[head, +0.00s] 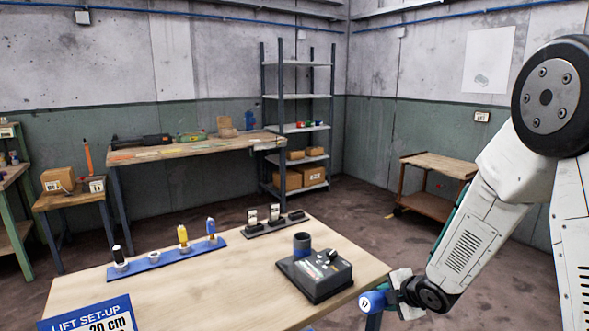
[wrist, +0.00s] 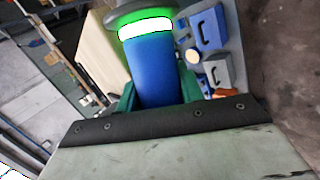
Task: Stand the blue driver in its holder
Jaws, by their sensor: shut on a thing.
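A blue driver (head: 372,301) is held in my gripper (head: 389,298), off the table's front right corner. It lies tilted, with its round end towards the head camera. In the wrist view the blue driver (wrist: 152,75) sits between the green fingers of my gripper (wrist: 158,92), with a glowing white and green ring at its upper end. A dark box with a round blue-grey cup (head: 302,243), which looks like the holder, stands on the table, left of my gripper and apart from it. The cup's inside is not clearly visible.
A blue rail (head: 150,263) on the wooden table (head: 225,285) bears a black, a yellow and a smaller blue upright tool. A dark rack (head: 272,227) stands behind the box. A blue sign (head: 95,318) is at the front left. Table wood between is clear.

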